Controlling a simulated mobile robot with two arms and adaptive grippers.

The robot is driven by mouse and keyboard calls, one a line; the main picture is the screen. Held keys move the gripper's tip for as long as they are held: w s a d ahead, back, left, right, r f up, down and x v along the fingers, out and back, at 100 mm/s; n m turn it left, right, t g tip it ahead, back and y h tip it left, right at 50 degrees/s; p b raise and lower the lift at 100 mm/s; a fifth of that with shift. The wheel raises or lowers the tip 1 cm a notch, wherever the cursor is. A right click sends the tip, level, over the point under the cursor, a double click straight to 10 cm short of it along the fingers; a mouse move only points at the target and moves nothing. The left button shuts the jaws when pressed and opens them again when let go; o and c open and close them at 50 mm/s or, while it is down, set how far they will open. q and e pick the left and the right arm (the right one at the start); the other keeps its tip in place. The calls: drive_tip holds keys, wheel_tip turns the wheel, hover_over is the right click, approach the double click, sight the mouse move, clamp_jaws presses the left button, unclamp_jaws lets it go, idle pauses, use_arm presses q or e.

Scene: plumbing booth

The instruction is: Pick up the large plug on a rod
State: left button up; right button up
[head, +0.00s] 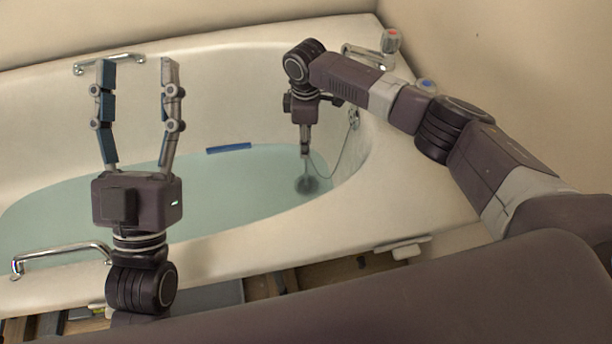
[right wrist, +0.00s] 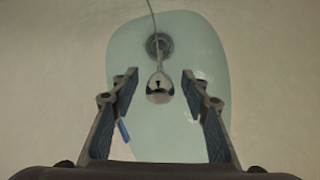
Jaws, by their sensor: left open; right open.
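The large plug on a rod stands in the water at the right end of the bath. Its dark round base (head: 307,185) shows under my right gripper (head: 306,148) in the head view. In the right wrist view, its shiny rounded top (right wrist: 160,90) appears between the open fingers of my right gripper (right wrist: 159,75), with a gap on both sides. I cannot tell how far the fingertips are above or around it. My left gripper (head: 136,65) is open and empty, raised fingers-up in front of the bath, well away from the plug.
The bath (head: 235,250) holds greenish water. A thin chain (head: 347,150) runs from the plug to the overflow (head: 354,118). A blue bar (head: 229,148) lies by the far wall. Taps (head: 390,42) stand at the far right corner. Chrome handles (head: 60,252) line the rims.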

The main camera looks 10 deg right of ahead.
drive_tip(key=shift+c, duration=0.6)
clamp_jaws()
drive_tip(key=shift+r, duration=0.15)
